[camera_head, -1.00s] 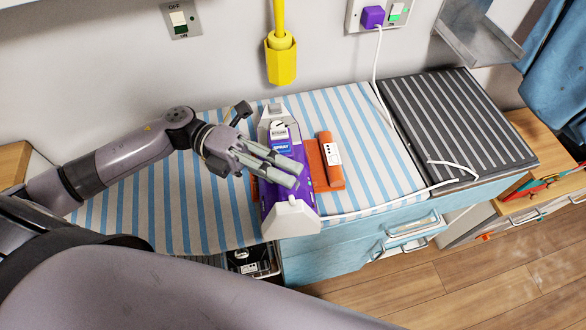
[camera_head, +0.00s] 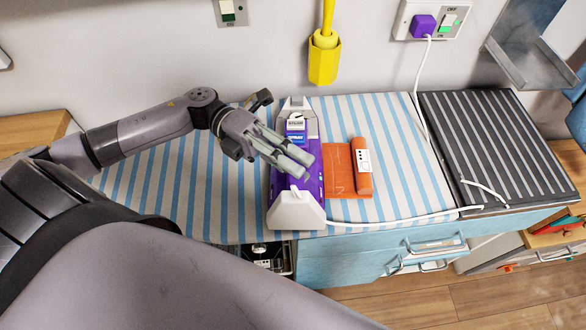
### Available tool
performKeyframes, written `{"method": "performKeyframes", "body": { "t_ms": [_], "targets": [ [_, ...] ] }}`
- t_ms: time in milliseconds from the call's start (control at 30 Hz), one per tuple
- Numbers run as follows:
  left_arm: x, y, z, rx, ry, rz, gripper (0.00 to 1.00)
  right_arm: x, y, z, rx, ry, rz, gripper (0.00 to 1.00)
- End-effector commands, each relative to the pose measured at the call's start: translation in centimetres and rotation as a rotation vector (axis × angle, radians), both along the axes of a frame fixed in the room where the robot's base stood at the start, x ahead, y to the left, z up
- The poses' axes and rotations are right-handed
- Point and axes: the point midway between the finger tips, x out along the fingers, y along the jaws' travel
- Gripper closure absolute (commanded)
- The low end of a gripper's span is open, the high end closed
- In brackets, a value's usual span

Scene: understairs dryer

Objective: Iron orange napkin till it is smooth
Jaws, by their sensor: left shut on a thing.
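The orange napkin (camera_head: 340,178) lies on the blue-and-white striped ironing surface (camera_head: 400,185). Its left part looks flat, with faint creases. A raised orange ridge (camera_head: 361,180) with a white tag runs along its right side. A purple and white iron (camera_head: 297,208) stands against the napkin's left side and hides whatever is under it. My left gripper (camera_head: 298,160) reaches over the iron from the left, with its fingers across the purple body, and is shut on it. My right gripper is not in view.
A white cord runs from the iron to the purple plug (camera_head: 424,26) in the wall socket. A dark ribbed panel (camera_head: 500,140) adjoins the striped surface on the right. A yellow holder (camera_head: 323,60) hangs above. Striped surface is clear right of the napkin.

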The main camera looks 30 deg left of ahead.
Motion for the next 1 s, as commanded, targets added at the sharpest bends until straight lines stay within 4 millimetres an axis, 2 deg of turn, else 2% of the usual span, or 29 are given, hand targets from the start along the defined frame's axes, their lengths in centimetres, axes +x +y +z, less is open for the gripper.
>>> {"method": "performKeyframes", "body": {
  "t_ms": [100,433,800,1000],
  "targets": [
    [0.8,0.4,-0.1,-0.001,-0.009,0.002,1.0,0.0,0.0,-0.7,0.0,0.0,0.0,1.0],
    [0.8,0.4,-0.1,0.002,-0.006,0.002,1.0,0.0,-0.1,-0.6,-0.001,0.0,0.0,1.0],
    [-1.5,-0.7,0.1,0.003,0.0,-0.001,1.0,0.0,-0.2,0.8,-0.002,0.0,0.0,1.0],
    [-1.6,-0.7,0.1,0.002,-0.003,0.0,1.0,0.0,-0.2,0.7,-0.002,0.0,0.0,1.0]
  ]
}}
